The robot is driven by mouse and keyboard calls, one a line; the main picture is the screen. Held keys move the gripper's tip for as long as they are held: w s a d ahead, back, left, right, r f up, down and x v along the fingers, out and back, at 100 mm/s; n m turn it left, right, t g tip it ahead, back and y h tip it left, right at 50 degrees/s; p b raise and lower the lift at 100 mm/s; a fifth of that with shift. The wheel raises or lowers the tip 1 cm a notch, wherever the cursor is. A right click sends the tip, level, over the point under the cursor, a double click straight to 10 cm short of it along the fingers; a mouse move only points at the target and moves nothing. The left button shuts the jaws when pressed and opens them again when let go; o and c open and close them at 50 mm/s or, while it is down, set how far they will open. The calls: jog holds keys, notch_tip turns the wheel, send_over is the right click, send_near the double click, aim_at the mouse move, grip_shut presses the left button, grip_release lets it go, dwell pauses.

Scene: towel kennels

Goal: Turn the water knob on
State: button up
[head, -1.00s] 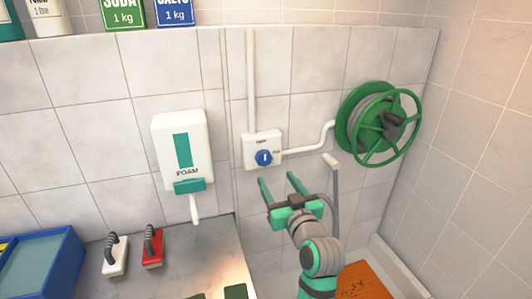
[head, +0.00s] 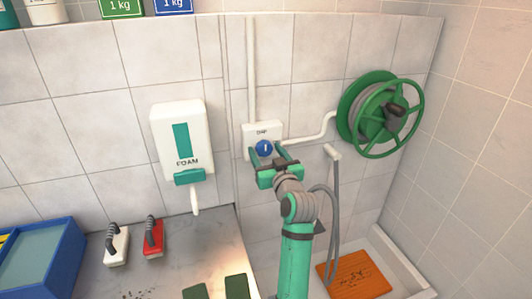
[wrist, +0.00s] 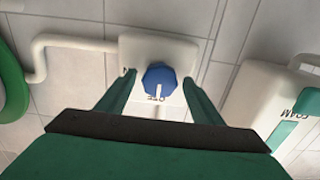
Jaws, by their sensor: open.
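The blue water knob (head: 264,148) sits on a white wall box (head: 250,133), with a white pointer line on its face. In the wrist view the knob (wrist: 159,79) shows between the two fingers of my gripper (wrist: 160,92), with a visible space on each side. My gripper (head: 268,157) is open and empty, its green fingers reaching up to the front of the box. I cannot tell how far the fingertips are from the box face.
A white foam dispenser (head: 180,140) hangs left of the box. A green hose reel (head: 380,117) is on the wall to the right, joined by a white pipe (head: 308,139). A grey hose and shower wand (head: 334,185) hang right of my arm. A counter with brushes (head: 153,238) lies lower left.

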jog(key=c, duration=1)
jog(key=shift+m, duration=0.4)
jog(key=m, duration=0.8)
jog(key=shift+m, duration=0.3)
jog(key=m, duration=0.3)
jog(key=shift+m, duration=0.3)
jog(key=m, duration=0.4)
jog(key=shift+f+m, duration=0.1)
jog(key=shift+m, duration=0.3)
